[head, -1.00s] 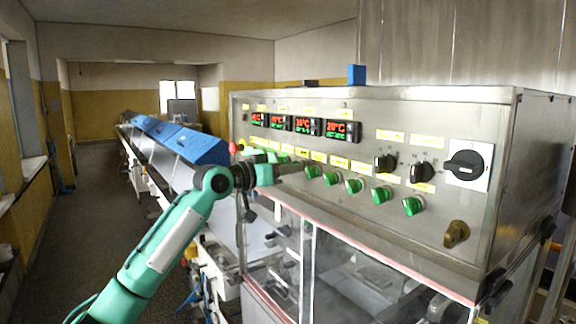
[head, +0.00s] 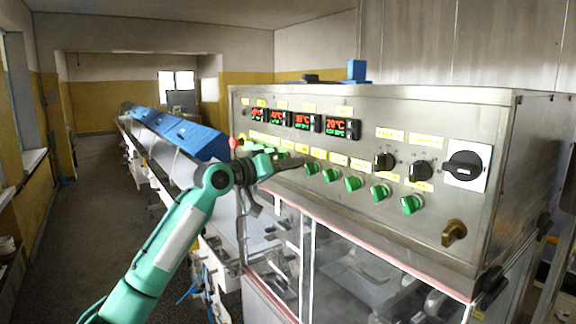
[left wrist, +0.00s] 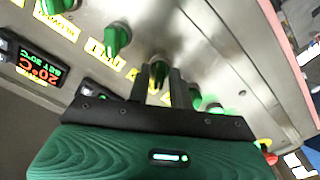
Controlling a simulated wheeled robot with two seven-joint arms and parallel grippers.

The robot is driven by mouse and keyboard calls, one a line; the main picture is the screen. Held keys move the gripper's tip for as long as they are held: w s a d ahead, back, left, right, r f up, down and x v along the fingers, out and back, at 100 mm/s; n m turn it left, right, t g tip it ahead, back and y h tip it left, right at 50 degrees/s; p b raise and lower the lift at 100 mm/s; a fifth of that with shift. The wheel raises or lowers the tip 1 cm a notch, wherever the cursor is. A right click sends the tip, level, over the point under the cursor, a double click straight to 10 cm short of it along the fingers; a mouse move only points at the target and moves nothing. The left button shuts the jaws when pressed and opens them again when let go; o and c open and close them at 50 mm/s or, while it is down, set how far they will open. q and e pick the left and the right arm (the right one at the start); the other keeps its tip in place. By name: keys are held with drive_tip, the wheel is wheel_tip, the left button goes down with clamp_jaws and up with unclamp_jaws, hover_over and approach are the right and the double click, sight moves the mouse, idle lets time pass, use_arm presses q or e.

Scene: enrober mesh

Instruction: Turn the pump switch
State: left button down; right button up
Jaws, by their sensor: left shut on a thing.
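A row of green switch knobs (head: 352,184) runs along the steel control panel (head: 300,220). My left gripper (head: 299,163) reaches the panel from the left, at the left part of this row. In the left wrist view, its two dark fingers (left wrist: 164,75) are shut on a green knob (left wrist: 157,60), mostly hidden between the fingertips. Another green knob (left wrist: 117,38) stands free beside it. The labels are too blurred to tell which knob is the pump switch. My right gripper is not in view.
Red and green displays (head: 340,128) sit above the knobs. Two black knobs (head: 385,162), a large black rotary switch (head: 465,166) and a brass-coloured key knob (head: 454,233) are further right. A conveyor with blue covers (head: 185,135) runs away at the left.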

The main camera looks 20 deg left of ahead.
use_arm(q)
drive_tip(key=c, duration=1.5)
unclamp_jaws()
drive_tip(key=b+v, duration=0.6)
drive_tip(key=v, duration=0.7)
drive_tip(key=shift+s+a, duration=0.25)
drive_tip(key=shift+f, duration=0.1)
